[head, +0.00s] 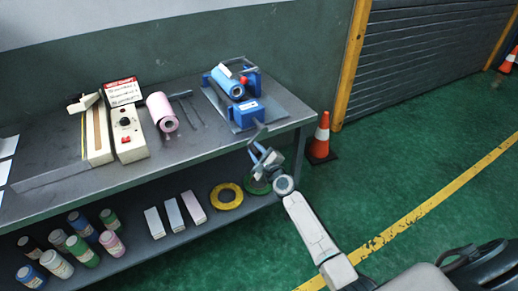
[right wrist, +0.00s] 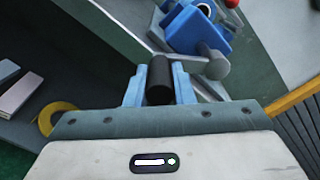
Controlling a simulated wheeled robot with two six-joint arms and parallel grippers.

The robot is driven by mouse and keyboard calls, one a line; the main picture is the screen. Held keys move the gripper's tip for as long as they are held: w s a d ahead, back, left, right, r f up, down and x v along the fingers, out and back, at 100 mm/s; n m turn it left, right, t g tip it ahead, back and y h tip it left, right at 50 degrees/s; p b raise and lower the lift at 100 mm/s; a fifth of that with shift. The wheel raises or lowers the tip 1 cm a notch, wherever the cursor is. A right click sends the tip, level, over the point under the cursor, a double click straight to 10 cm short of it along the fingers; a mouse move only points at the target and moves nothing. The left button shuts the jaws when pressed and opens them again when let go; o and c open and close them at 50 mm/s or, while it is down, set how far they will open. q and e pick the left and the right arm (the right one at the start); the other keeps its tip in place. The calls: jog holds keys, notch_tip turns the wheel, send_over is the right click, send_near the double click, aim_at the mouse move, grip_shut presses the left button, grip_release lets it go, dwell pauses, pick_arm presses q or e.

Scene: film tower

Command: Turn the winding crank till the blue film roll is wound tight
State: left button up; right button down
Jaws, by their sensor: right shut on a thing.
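The blue film roll (head: 226,82) lies in the winder on the bench, with a loose whitish end or label on top. The winder's blue block (head: 247,112) stands in front of it and also shows in the right wrist view (right wrist: 200,33). The winding crank (right wrist: 205,64) has a grey arm with a round end and a black handle (right wrist: 160,80). My right gripper (head: 262,151) is at the bench's front edge. In the right wrist view its blue fingers (right wrist: 160,88) are shut on the black handle. My left gripper is not in view.
A pink roll (head: 161,112), tools, a beige box (head: 128,135) and a red-topped sign (head: 122,91) stand left on the bench (head: 60,155). The lower shelf holds several cans, small boxes and a yellow ring (head: 226,196). An orange cone (head: 322,137) stands right of the bench.

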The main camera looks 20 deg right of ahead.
jog(key=shift+a+r+m+p, duration=0.25)
jog(key=shift+r+m+p, duration=0.1)
jog(key=shift+m, duration=0.25)
jog(key=c, duration=1.3)
grip_release()
jog(key=shift+o, duration=0.2)
jog(key=shift+s, duration=0.1)
jog(key=s+p, duration=0.1)
jog(key=s, duration=0.9)
jog(key=shift+s+d, duration=0.35)
jog(key=shift+d, duration=0.05)
